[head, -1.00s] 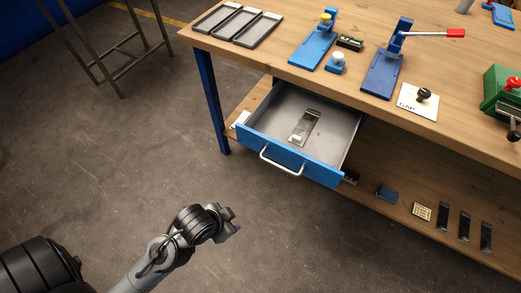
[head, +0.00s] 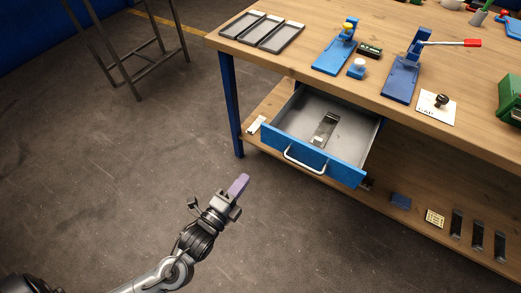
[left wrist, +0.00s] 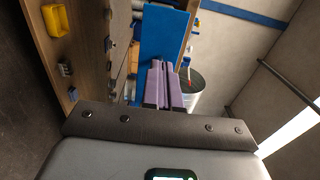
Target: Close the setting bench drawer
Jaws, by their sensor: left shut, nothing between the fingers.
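The setting bench drawer (head: 316,150) is pulled out from under the bench top. It has a blue front with a pale bar handle (head: 304,160) and a grey inside. A dark flat metal piece (head: 325,129) lies in the drawer. My left gripper (head: 239,185) is shut and empty, over the floor in front and to the left of the drawer, apart from it. In the left wrist view its purple fingers (left wrist: 165,88) lie together, with a blue panel (left wrist: 163,40) beyond them. My right gripper does not show.
The wooden bench top (head: 300,55) carries dark trays (head: 262,32), blue fixtures (head: 400,80) and a white card (head: 436,108). A lower shelf (head: 400,220) holds small parts. A blue bench leg (head: 231,105) stands left of the drawer. The floor before the drawer is clear.

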